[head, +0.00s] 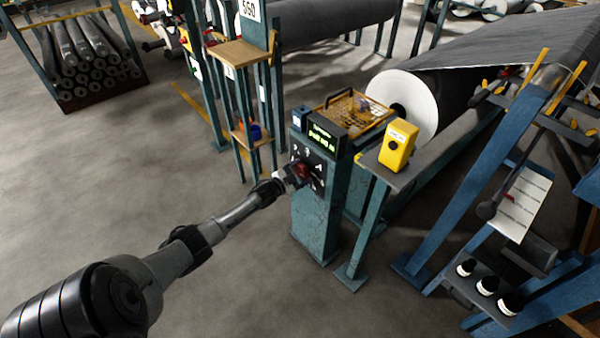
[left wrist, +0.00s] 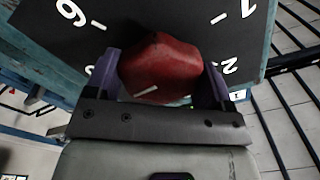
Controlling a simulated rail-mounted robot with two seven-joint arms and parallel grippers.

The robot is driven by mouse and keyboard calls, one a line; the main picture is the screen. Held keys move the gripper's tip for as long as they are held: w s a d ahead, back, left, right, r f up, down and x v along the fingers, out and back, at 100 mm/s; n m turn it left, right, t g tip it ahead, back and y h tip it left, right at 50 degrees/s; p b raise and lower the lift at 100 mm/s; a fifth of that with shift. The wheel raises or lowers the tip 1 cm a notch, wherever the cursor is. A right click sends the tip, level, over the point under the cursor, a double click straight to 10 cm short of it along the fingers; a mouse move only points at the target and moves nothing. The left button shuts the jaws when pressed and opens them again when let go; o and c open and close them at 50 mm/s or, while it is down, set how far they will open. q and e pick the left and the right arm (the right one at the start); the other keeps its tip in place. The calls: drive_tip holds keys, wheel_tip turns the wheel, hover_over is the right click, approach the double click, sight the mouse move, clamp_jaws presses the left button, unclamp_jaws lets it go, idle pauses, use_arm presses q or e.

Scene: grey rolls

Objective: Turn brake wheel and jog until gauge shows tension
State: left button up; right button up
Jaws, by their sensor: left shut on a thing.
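A dark dial panel (head: 318,178) with white marks is on the front of a teal pedestal (head: 313,225). A red knob (head: 304,170) sits on it, and I take it to be the brake wheel. My left gripper (head: 292,177) reaches it from the lower left. In the left wrist view, my fingers are shut on both sides of the red knob (left wrist: 160,68), whose white pointer line points down-left. The numerals 6, 1 and 2 show around it. A display (head: 325,136) with green text, too small to read, tops the pedestal. My right gripper is out of view.
A yellow box (head: 398,146) stands on a small stand right of the pedestal. A wire-mesh tray (head: 352,112) lies behind the display. A large white-ended roll (head: 405,105) and blue frame posts (head: 480,180) fill the right. Open floor (head: 110,210) lies left.

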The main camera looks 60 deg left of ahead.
use_arm(q)
drive_tip(key=o, duration=0.9)
drive_tip(key=shift+s, duration=0.3)
drive_tip(key=s+d+p, duration=0.2)
drive_tip(key=s+p, duration=0.4)
drive_tip(key=s, duration=0.7)
drive_tip(key=shift+f, duration=0.15)
